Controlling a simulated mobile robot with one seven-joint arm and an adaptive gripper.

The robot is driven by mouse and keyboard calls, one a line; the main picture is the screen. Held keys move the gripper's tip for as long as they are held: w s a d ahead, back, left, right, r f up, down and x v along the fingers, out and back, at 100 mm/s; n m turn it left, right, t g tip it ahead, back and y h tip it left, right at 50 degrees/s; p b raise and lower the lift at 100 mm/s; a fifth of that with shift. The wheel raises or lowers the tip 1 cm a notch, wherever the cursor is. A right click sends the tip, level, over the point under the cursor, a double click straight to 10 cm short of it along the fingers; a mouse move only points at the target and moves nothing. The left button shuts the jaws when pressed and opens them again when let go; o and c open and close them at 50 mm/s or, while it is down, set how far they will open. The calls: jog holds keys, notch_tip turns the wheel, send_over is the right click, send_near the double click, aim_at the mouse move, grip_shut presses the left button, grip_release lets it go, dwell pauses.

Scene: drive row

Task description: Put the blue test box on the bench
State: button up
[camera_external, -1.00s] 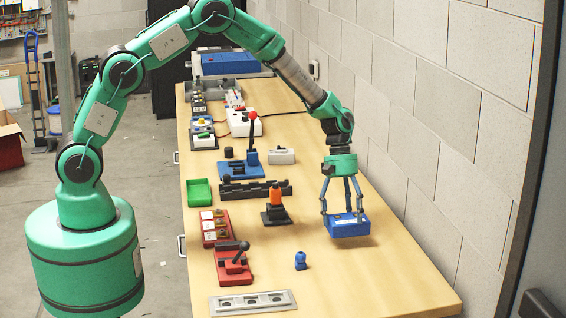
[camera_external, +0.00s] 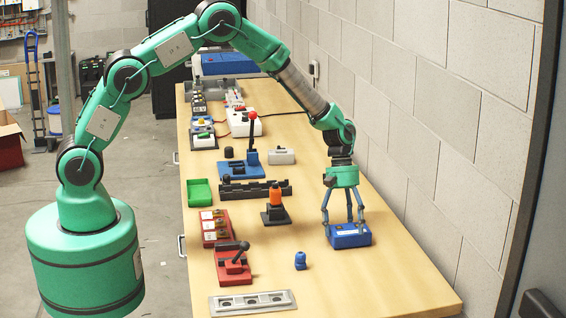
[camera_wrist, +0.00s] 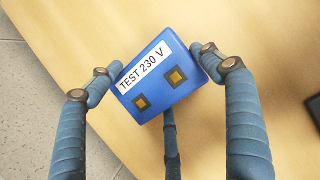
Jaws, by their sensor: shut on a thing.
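The blue test box (camera_external: 350,236) is at the right side of the wooden bench (camera_external: 400,285), near its right edge. It appears low, at or just above the bench top; I cannot tell whether it touches. My gripper (camera_external: 347,226) is shut on it from above. In the wrist view the blue test box (camera_wrist: 160,78) shows its "TEST 230 V" label and two gold square contacts. The fingers of my gripper (camera_wrist: 165,75) press on its sides, with a third finger below it in the picture.
A small blue knob-like piece (camera_external: 300,261) stands left of the box. An orange-topped black fixture (camera_external: 276,205), a red lever block (camera_external: 233,266) and a grey plate (camera_external: 252,302) stand further left. A block wall (camera_external: 430,150) runs along the right. The bench front right is clear.

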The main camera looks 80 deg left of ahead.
jog(key=o, duration=1.6)
jog(key=shift+r, duration=0.1)
jog(key=p+v, duration=0.1)
jog(key=v, duration=1.1)
jog(key=shift+p, duration=0.35)
